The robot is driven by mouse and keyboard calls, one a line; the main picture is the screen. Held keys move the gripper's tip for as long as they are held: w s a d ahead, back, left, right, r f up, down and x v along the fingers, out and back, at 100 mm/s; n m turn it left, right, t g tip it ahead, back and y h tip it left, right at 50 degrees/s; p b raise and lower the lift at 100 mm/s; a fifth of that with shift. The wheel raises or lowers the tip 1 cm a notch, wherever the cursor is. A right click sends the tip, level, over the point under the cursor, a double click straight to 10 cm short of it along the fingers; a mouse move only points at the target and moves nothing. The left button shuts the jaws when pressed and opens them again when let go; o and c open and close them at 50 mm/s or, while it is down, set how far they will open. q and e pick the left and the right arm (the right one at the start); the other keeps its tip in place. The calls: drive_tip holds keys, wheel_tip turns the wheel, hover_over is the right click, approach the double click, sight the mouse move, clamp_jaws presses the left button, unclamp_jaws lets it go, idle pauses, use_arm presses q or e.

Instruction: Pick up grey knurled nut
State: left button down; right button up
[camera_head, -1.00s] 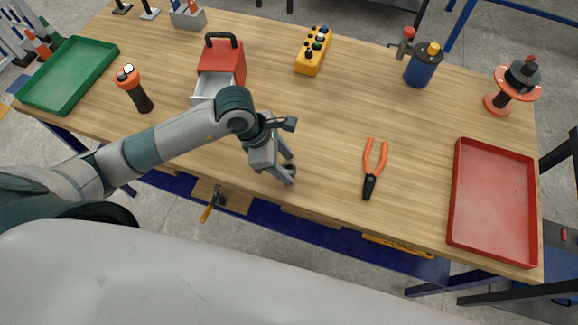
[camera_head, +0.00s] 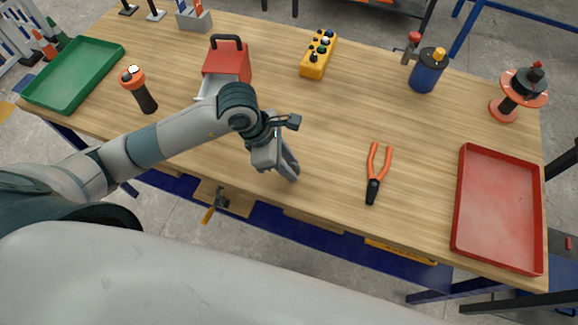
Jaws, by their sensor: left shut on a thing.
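My left gripper (camera_head: 289,172) is low over the front middle of the wooden table, pointing down and to the right. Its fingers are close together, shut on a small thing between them. I take this to be the grey knurled nut, but the fingers hide it and its outline cannot be made out. No other grey nut shows on the bare tabletop. My right gripper is not in view.
Orange-handled pliers (camera_head: 376,174) lie right of my gripper, with a red tray (camera_head: 459,205) farther right. The table (camera_head: 330,125) around the gripper is clear.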

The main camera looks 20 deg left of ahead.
use_arm(q)
wheel_tip(320, 180, up, 2)
drive_tip(key=shift+w+r+b, duration=0.1)
drive_tip(key=shift+b, duration=0.45)
drive_tip(key=s+d+r+p, duration=0.6)
drive_tip(key=s+d+r, duration=0.1)
drive_tip(key=s, duration=0.2)
drive_tip(key=shift+s+r+p, duration=0.25)
drive_tip(key=shift+s+p, duration=0.05)
idle(0.4)
